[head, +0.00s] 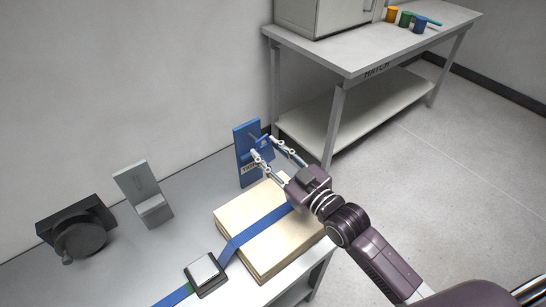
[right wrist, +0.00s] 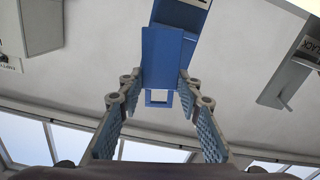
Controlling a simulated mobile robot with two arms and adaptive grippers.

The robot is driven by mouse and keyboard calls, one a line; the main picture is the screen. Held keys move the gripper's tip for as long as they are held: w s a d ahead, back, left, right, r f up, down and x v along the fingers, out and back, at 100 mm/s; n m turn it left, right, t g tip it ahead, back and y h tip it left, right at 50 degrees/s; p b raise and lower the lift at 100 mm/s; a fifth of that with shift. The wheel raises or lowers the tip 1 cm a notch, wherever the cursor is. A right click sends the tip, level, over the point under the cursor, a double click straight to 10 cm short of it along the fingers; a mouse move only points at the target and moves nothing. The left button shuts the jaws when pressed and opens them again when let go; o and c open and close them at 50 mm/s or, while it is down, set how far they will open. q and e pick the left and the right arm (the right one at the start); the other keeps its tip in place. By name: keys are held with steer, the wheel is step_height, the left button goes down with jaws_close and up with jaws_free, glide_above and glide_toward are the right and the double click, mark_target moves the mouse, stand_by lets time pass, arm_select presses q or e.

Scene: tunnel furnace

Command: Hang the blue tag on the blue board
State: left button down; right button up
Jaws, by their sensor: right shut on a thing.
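The blue board (head: 241,140) stands upright at the far right end of the grey table, with a pale lettered label low on its face and a small peg near its upper part. My right gripper (head: 262,148) is right in front of the board, shut on the small blue tag (head: 264,141). In the right wrist view the tag (right wrist: 167,58) sits between the fingertips (right wrist: 158,86), with a square opening near them. The board (right wrist: 180,14) is behind it. I cannot tell whether the tag touches the peg. My left gripper is out of view.
A stack of pale boards (head: 262,243) with a blue strap (head: 252,232) and buckle lies below my right gripper. A grey stand (head: 143,195) and a dark device (head: 78,232) are at left. A second table (head: 375,55) carries a cabinet and coloured cups.

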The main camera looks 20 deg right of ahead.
steer(key=shift+b+x, duration=0.6)
steer(key=shift+x, duration=0.75)
steer(key=shift+w+a+f, duration=0.3)
steer(key=shift+w+f, duration=0.2)
steer(key=shift+w, duration=0.15)
steer(key=shift+f, duration=0.1)
steer(key=o, duration=0.9)
steer(key=shift+o, duration=0.2)
steer(key=v, duration=1.2)
